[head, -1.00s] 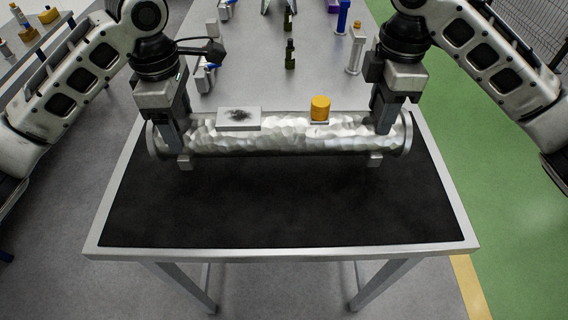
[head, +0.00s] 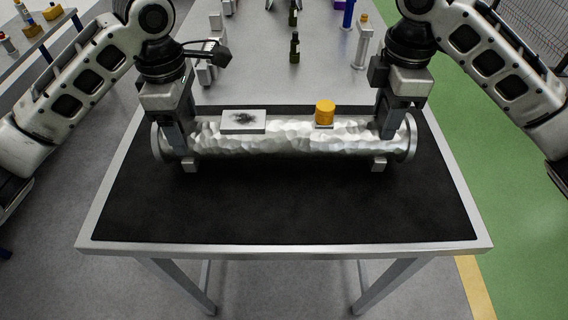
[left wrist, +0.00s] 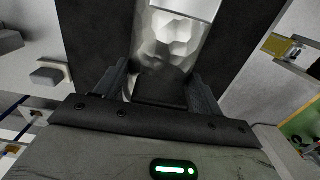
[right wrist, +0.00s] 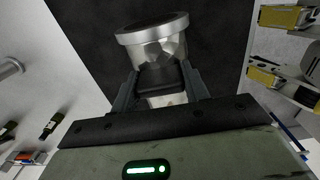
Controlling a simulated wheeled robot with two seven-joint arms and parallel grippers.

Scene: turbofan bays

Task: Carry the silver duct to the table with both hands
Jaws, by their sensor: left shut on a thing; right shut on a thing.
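The silver duct (head: 290,143) is a long faceted cylinder with a flange at each end. It lies level across the picture over the black mat of the table (head: 285,250); whether its feet touch the mat I cannot tell. My left gripper (head: 180,145) is shut on the duct near its left end. My right gripper (head: 390,130) is shut on it near its right end. In the left wrist view the duct (left wrist: 172,45) sits between the fingers. In the right wrist view its flanged end (right wrist: 152,30) shows beyond the fingers.
A grey block with a dark smudge (head: 243,122) and a yellow cap (head: 325,112) are on top of the duct. Behind is a grey surface with bottles (head: 294,48) and a grey post-like part (head: 361,45). The front mat is bare.

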